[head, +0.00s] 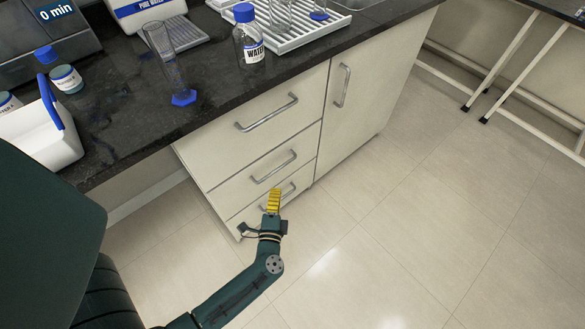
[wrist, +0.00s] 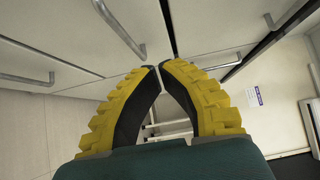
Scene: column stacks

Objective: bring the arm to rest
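My gripper (head: 274,194) has yellow ribbed fingers. In the head view it is held in front of the lower drawers of the bench cabinet, with my arm reaching up from the bottom of the picture. In the wrist view the two fingers of my gripper (wrist: 159,68) bow inward and come together at their tips, with nothing held between them. I cannot tell from the head view exactly how far the fingertips are from the drawer fronts.
The cabinet has several silver handles, including the top drawer handle (head: 267,113) and the door handle (head: 343,86). On the dark worktop (head: 222,84) stand a glass cylinder (head: 167,55), a water bottle (head: 248,42) and a white rack (head: 300,32). The tiled floor (head: 400,220) at right is clear.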

